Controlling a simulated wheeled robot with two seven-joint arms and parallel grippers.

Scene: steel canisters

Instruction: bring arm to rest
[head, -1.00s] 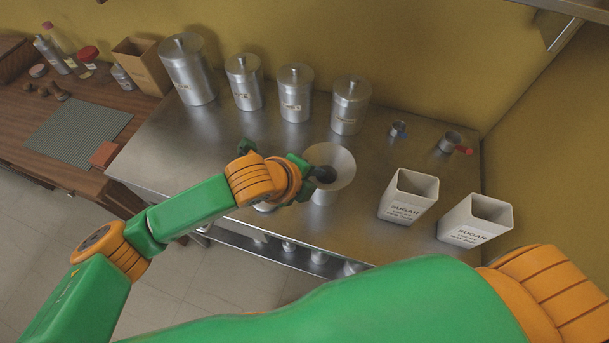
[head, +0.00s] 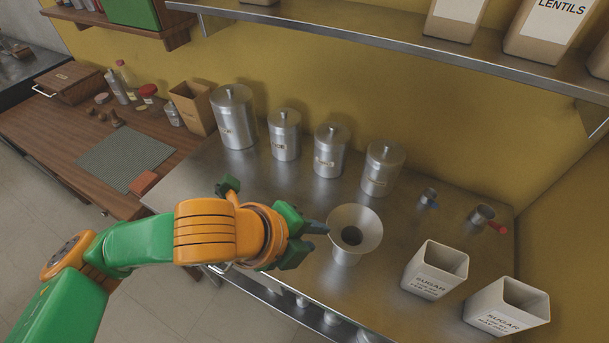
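My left arm comes in from the left, and its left gripper (head: 312,238) is above the front of the steel table (head: 325,200). Its two green fingers with dark tips stand apart, with nothing seen between them. The fingertips point right, towards a pale metal funnel (head: 355,222) just beyond them, and look close to its rim in the picture. Whether they touch cannot be told. My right gripper is not in view.
Several lidded steel canisters (head: 234,118) stand along the back. Two white sugar containers (head: 436,270) stand at right, with two small metal cups (head: 481,216) behind. A wooden counter (head: 60,125) with a green mat (head: 126,163) is at left. A shelf (head: 400,50) hangs above.

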